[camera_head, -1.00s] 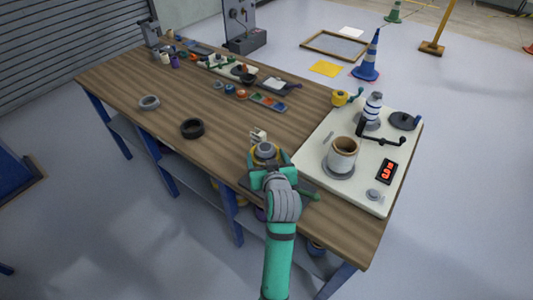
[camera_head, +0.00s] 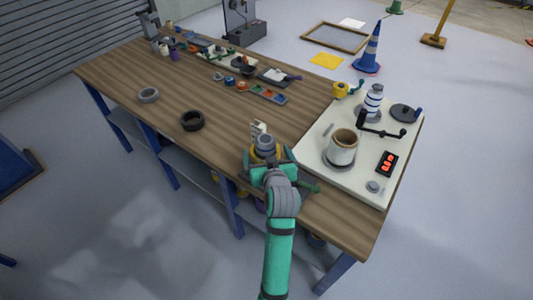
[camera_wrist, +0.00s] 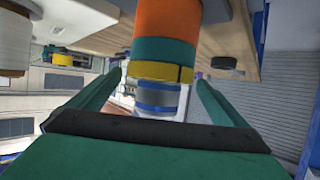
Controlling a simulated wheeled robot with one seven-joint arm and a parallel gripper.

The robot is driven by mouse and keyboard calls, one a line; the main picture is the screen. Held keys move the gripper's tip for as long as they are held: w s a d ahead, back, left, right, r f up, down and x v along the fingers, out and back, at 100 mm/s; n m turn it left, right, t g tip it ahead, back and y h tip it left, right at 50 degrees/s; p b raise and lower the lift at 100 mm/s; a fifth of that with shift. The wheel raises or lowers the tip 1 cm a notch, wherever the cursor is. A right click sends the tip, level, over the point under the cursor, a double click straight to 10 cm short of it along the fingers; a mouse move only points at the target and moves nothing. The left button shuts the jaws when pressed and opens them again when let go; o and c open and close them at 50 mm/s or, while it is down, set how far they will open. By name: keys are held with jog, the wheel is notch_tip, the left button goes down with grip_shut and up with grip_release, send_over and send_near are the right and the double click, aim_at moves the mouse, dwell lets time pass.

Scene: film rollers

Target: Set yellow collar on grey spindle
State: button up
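The grey spindle (camera_wrist: 158,101) has blue bands and shows bare beyond a stack of collars; its grey top (camera_head: 265,143) shows in the head view. In the wrist view the yellow collar (camera_wrist: 160,72) is around the spindle, against a teal collar (camera_wrist: 164,51) that adjoins an orange one (camera_wrist: 167,20). My gripper (camera_wrist: 159,78) has its green fingers on either side of the yellow collar, with narrow gaps showing, so it looks open. In the head view my gripper (camera_head: 268,162) is around the stack at the table's front edge and hides most of it.
A pale panel (camera_head: 318,145) to the right carries a beige cup (camera_head: 342,147), a black crank (camera_head: 383,130) and a striped post (camera_head: 373,99). A black ring (camera_head: 192,121) and a grey ring (camera_head: 149,95) lie to the left on the wooden table (camera_head: 230,142), with bare wood between.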

jog(key=v, duration=1)
jog(key=shift+s+r, duration=0.15)
jog(key=shift+s, duration=0.25)
dwell(0.4)
jog(key=s+f+m+h, duration=0.2)
jog(key=s+f, duration=1.1)
jog(key=s, duration=0.3)
jog(key=s+a+r+t, duration=0.2)
jog(key=s, duration=1.8)
